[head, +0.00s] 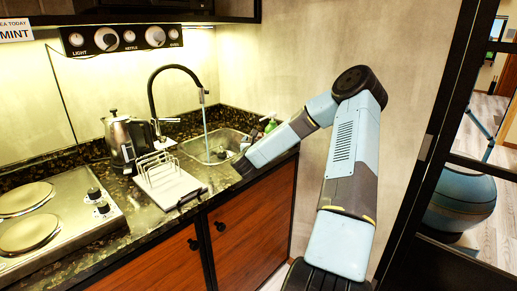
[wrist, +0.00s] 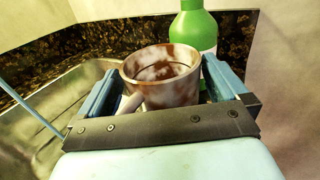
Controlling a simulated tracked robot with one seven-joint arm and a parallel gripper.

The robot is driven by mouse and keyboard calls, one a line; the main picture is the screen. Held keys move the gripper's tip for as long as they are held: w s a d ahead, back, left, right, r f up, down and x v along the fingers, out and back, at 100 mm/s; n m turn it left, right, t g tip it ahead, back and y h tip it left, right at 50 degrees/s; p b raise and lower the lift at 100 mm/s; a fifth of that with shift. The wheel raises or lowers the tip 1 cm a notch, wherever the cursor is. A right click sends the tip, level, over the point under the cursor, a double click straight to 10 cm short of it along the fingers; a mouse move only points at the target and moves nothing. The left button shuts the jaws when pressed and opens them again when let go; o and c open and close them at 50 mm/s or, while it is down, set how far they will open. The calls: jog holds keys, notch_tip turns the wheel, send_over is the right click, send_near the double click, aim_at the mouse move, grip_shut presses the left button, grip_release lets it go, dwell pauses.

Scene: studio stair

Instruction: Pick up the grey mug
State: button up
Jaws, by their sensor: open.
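A mug (wrist: 160,75), pale grey with reddish-brown patches, stands upright in the wrist view, its open rim facing up. A pale handle shows at its lower left. My gripper (wrist: 163,82) is open, with one blue finger on the left of the mug and one on the right. Whether either finger touches it I cannot tell. The mug's lower part is hidden behind my gripper's dark front bar. In the head view my gripper (head: 243,165) reaches down at the sink's near right edge, and I cannot make out the mug there.
A green bottle (wrist: 193,27) stands close behind the mug. The metal sink (wrist: 60,100) lies to the left, under a black tap (head: 152,92) with a thin blue stream. A white rack (head: 165,178), a kettle (head: 117,132) and a hob (head: 60,215) stand farther left on the counter.

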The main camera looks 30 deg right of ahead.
jog(key=shift+c, duration=0.2)
jog(key=c, duration=1)
jog(key=shift+c, duration=1)
jog(key=shift+w+r, duration=0.1)
jog(key=shift+r, duration=0.05)
